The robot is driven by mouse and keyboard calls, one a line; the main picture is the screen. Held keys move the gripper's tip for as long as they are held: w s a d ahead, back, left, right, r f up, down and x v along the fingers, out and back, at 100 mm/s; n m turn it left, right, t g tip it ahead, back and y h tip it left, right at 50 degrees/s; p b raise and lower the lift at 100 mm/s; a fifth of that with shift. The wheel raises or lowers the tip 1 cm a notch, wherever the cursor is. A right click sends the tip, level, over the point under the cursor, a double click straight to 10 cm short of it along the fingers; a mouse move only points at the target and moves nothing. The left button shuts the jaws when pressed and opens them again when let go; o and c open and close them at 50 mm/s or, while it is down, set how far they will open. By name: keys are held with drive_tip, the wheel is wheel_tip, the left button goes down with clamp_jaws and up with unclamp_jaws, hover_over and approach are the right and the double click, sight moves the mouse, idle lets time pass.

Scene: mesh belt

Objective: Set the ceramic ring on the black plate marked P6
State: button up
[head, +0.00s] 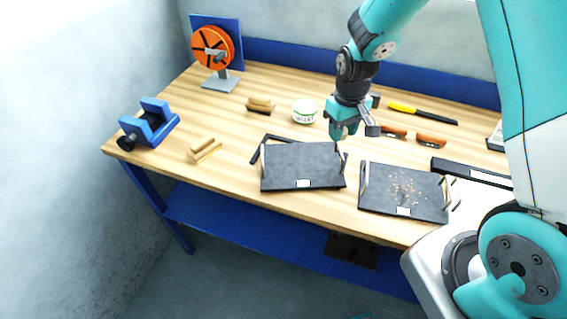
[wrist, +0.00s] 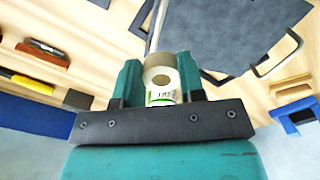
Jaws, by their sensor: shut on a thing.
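My gripper (head: 341,138) hangs above the bench, just past the back right corner of the left black plate (head: 285,165). The ring cannot be made out in the head view. The left plate's surface is bare; it also shows in the wrist view (wrist: 235,30). The right black plate (head: 376,190) has brown crumbs scattered on it. Both plates have a white label on the front edge, too small to read, so I cannot tell which is P6.
Brushes (head: 431,140), a yellow-handled tool (head: 404,109), a blue vice-like block (head: 150,124) and an orange reel (head: 213,48) stand around. Upright handles (head: 363,182) flank the plates.

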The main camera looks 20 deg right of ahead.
drive_tip(key=w+a+r+n+b, duration=0.3)
drive_tip(key=a+r+n+b, duration=0.3)
drive_tip(key=n, duration=0.6)
wheel_tip(320, 180, up, 5)
drive_tip(key=n+b, duration=0.5)
drive_tip(key=n, duration=0.5)
hover_over(302, 162)
wheel_tip(302, 162, down, 19)
drive_tip(key=shift+f+p, duration=0.15)
drive_tip(key=shift+p, duration=1)
drive_tip(key=shift+f, duration=0.1)
drive_tip(key=o, duration=0.9)
wheel_tip(302, 162, up, 11)
drive_tip(key=b, duration=0.2)
drive_tip(key=s+a+r+m+y, duration=0.2)
drive_tip(key=s+r+m, duration=0.2)
drive_tip(key=s+m, duration=0.4)
drive_tip(key=s+a+r+m+y, duration=0.2)
drive_tip(key=s+m, duration=0.7)
drive_tip(key=s, duration=0.8)
wheel_tip(302, 162, up, 2)
drive_tip(key=shift+s+a+r, duration=0.15)
drive_tip(key=shift+s+a, duration=0.05)
drive_tip(key=shift+a, duration=0.25)
